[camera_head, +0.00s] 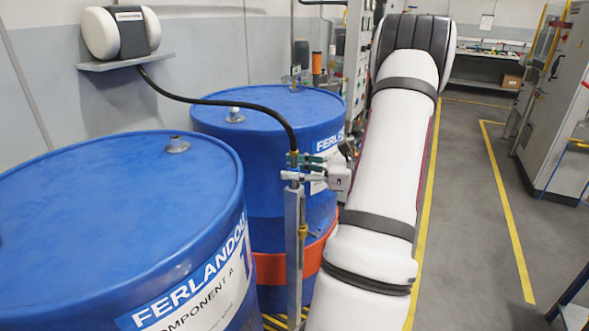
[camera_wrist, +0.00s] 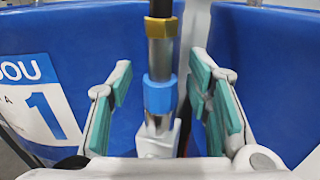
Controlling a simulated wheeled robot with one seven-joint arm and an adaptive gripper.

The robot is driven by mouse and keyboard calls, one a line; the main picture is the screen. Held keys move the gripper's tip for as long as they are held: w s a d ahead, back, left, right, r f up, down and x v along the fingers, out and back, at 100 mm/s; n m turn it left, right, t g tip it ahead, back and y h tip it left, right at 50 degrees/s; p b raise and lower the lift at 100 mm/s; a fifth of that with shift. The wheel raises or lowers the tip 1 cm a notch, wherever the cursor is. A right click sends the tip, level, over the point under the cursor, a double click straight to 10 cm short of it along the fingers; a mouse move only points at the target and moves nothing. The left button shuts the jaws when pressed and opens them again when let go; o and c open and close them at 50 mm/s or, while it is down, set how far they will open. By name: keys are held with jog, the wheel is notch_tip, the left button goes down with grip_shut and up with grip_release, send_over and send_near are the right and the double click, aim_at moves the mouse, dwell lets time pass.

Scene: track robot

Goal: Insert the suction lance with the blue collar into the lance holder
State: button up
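The suction lance (camera_wrist: 161,55) stands roughly upright in the wrist view, with a brass-coloured nut above a bare metal tube. Its blue collar (camera_wrist: 160,97) is between my fingers. My gripper (camera_wrist: 160,78) is open, with teal pads on both sides of the lance and a visible gap at each side. A pale bracket (camera_wrist: 155,146), which looks like part of the lance holder, is at the lance's lower end; whether the lance sits in it I cannot tell. In the head view, my gripper (camera_head: 308,164) is at the top of a grey metal post (camera_head: 292,245); the collar is not clear there.
A black hose (camera_head: 220,103) runs from the white wall unit (camera_head: 120,32) to the lance. A blue drum (camera_head: 110,215) stands at the left, and another blue drum (camera_head: 275,115) stands behind the post. Open floor (camera_head: 465,220) lies right of my arm.

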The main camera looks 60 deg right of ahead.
jog(key=v, duration=1.2)
dwell(0.4)
